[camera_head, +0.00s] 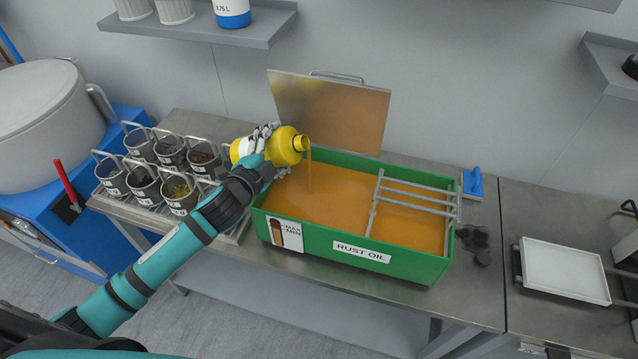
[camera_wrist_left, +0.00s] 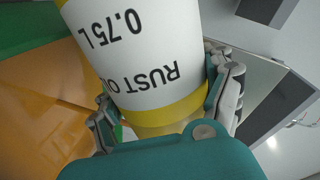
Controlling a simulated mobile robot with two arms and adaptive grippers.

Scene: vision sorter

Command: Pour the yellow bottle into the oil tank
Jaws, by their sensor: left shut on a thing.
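The yellow bottle (camera_head: 281,147) is tilted over the left part of the green oil tank (camera_head: 318,246), its mouth pointing right and a little down. A thin orange stream (camera_head: 309,172) runs from the mouth into the orange oil. My left gripper (camera_head: 262,146) is shut around the bottle's body. In the left wrist view, the bottle's white label (camera_wrist_left: 140,50) reads "0.75 L" and "RUST O…", between the fingers. The tank's front label reads "RUST OIL", and its lid (camera_head: 330,108) stands open at the back. My right gripper is not in view.
Several metal cups with handles (camera_head: 143,186) stand in a rack left of the tank. A grey rail frame (camera_head: 412,207) lies across the tank's right part. A blue brush-like object (camera_head: 473,183) and a white tray (camera_head: 563,270) are to the right. A shelf (camera_head: 262,27) hangs above.

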